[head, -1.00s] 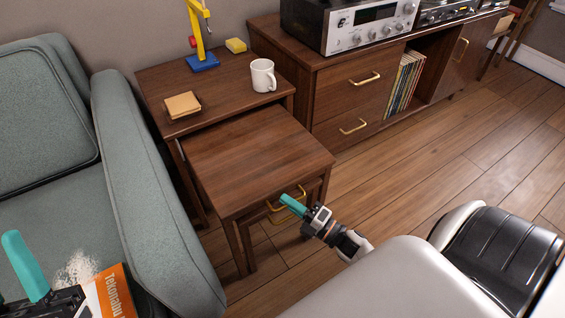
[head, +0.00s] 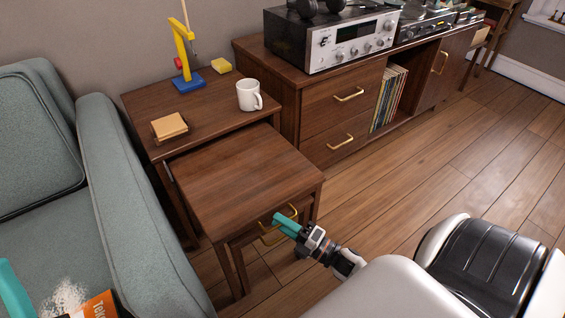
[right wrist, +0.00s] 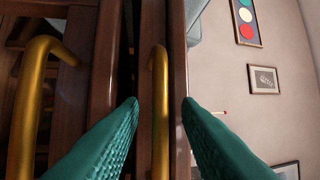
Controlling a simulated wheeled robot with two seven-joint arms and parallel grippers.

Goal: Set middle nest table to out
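The middle nest table (head: 240,180) is dark wood and stands partly out from under the taller nest table (head: 215,122). A smaller table sits beneath it. Two brass handles show at the front, partly hidden by my right gripper. My right gripper (head: 284,226) is at these handles. In the right wrist view its teal fingers (right wrist: 160,102) are apart, with one brass handle (right wrist: 160,75) showing in the gap; contact is not clear. Another brass handle (right wrist: 35,90) is left of the fingers.
A white mug (head: 249,96), tan coasters (head: 170,126), a yellow block (head: 221,66) and a yellow-blue stand (head: 184,60) are on the taller table. A green sofa (head: 130,190) is close on the left, a cabinet (head: 320,105) behind right. The floor (head: 430,170) on the right is clear.

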